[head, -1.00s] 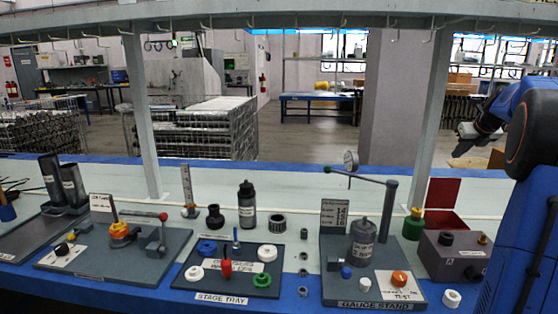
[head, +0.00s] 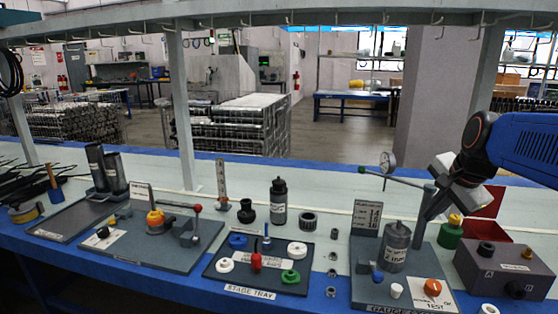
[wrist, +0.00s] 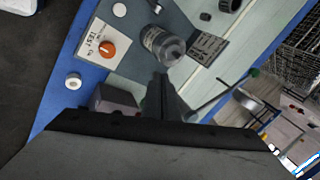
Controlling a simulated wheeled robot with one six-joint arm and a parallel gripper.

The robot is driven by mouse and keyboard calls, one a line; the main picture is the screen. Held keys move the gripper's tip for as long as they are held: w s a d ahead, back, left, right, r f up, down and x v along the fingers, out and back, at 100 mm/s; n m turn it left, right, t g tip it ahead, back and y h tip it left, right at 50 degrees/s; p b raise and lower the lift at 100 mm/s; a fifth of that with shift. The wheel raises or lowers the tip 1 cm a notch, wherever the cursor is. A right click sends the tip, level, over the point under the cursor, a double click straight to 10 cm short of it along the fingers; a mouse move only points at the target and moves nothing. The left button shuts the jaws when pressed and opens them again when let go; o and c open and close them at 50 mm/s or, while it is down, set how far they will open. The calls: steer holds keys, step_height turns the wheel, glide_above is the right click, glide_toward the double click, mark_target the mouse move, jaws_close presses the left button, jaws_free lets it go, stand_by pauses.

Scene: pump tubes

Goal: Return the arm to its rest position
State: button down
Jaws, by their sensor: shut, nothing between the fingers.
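My arm reaches in from the right edge of the head view. My gripper (head: 424,218) points down and left beside the gauge stand's post, with its fingers together and nothing between them. In the wrist view the closed fingers (wrist: 162,88) show at the lower middle. The gauge stand (head: 365,283) holds a grey labelled cylinder (head: 396,248), upright, left of my gripper in the head view and apart from it as far as I can tell. The cylinder also shows in the wrist view (wrist: 163,47). The gripper partly hides the stand's post.
A grey box (head: 508,268) and a green weight-like piece (head: 451,232) stand close to my gripper on the right. The stage tray (head: 232,275) holds several small parts. An overhead rail with hooks (head: 300,18) spans the bench. The bench's back strip is mostly clear.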

steer(key=s+a+f+n, duration=0.4)
steer(key=s+f+n, duration=0.2)
steer(key=s, duration=0.4)
steer(key=s+a+f+n+g, duration=0.1)
steer(key=s+a+f+n, duration=0.3)
steer(key=s+f+n, duration=0.3)
steer(key=s+n, duration=0.1)
steer(key=s, duration=0.2)
steer(key=shift+a+n, duration=0.35)
steer(key=shift+n, duration=0.05)
